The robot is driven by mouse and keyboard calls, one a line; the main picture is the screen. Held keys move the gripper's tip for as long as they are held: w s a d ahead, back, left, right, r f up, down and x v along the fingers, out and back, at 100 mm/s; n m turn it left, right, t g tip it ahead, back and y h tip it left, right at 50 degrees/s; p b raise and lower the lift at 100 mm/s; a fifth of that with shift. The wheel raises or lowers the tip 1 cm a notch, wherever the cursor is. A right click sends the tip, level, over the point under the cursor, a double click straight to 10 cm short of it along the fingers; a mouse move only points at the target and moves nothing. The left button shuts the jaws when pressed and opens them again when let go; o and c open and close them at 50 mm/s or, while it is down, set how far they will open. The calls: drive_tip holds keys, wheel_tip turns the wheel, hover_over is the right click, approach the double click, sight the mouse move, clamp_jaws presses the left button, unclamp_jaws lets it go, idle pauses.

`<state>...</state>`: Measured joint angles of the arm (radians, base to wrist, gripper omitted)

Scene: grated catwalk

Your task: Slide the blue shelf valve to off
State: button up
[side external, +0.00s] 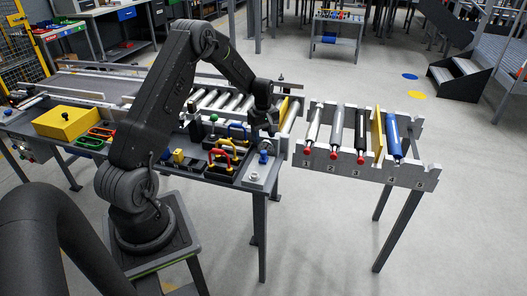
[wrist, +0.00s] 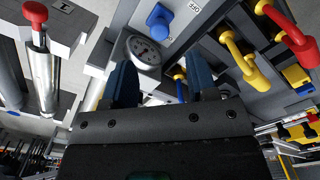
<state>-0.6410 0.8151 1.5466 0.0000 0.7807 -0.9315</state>
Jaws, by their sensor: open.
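A small blue valve (side external: 263,157) stands on a light grey plate at the right end of the bench. In the wrist view a blue handle (wrist: 159,22) shows at the top, beside a round gauge (wrist: 143,50). I cannot read its setting. My gripper (side external: 266,132) is above the bench end, just above and behind the blue valve, pointing down. In the wrist view its two dark blue fingers (wrist: 161,82) are spread apart with nothing held between them. The fingers are apart from the blue handle.
Red and yellow looped handles (side external: 221,160) stand close left of the valve. A rack (side external: 300,160) holding several cylinders, one of them blue (side external: 392,135), adjoins on the right. A yellow box (side external: 68,122) sits at the bench's left. Open floor lies to the right.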

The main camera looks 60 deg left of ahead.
sight(264, 151)
wheel_tip(264, 151, down, 8)
drive_tip(key=shift+r, duration=0.25)
drive_tip(key=shift+c, duration=0.2)
